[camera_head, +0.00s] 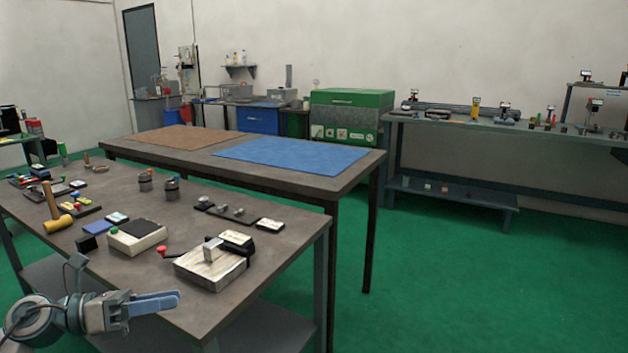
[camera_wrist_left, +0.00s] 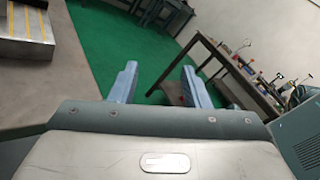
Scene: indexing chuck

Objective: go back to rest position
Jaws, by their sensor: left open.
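My left gripper (camera_head: 153,304) comes in at the lower left of the head view, in front of the near edge of the grey workbench (camera_head: 290,222). Its blue fingers point right and hold nothing. In the left wrist view the two blue fingers (camera_wrist_left: 160,88) stand wide apart, with only green floor and a far bench beyond them. A chuck-like fixture (camera_head: 212,265) with a striped base, a metal block and a red knob sits on the bench near the gripper. My right gripper is in neither view.
A white block with a dark top (camera_head: 136,236), a yellow-headed mallet (camera_head: 57,222) and several small tools lie on the bench. A second table with a blue mat (camera_head: 290,154) and a brown mat (camera_head: 178,137) stands behind. Green floor (camera_head: 450,270) is clear at right.

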